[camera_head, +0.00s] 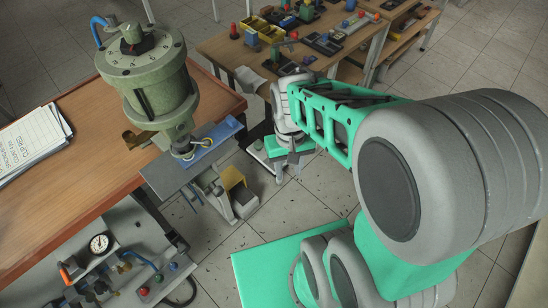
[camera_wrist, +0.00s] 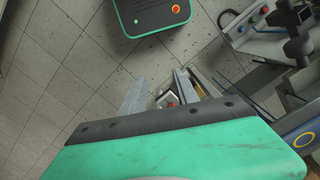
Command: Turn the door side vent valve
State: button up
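Pneumatic panel (camera_head: 130,262) stands low at the left of the head view, under the wooden bench. I cannot tell which fitting is the door side vent valve.
A green cylindrical machine (camera_head: 160,85) stands on the wooden bench (camera_head: 85,190), with a clipboard (camera_head: 32,142) at left. A blue-topped fixture (camera_head: 215,145) juts from the bench's right side. A cluttered table (camera_head: 222,45) stands behind. Tiled floor (camera_head: 205,240) is open beside the panel.

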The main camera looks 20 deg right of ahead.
jog(key=w+f+n+g, duration=0.2)
jog(key=w+f+n, duration=0.35)
jog(key=f, duration=0.55)
jog(key=w+r+n+t, duration=0.1)
jog(key=w+n, duration=0.2)
jog(key=n, duration=0.1)
jog(key=w+r+n, duration=0.1)
jog(key=w+n, duration=0.3)
jog(key=w+d+r+n+t, duration=0.1)
jog(key=w+n, duration=0.2)
jog(key=n, duration=0.1)
jog(key=shift+w+t+b, duration=0.15)
jog(key=shift+t+b, duration=0.15)
jog(key=shift+b, duration=0.05)
jog(key=n, duration=0.6)
jog(key=shift+f+n, duration=0.25)
notch_tip(320, 180, down, 7)
jog(key=shift+f+p, duration=0.15)
jog(key=shift+p, duration=0.5)
jog(key=shift+c, duration=0.3)
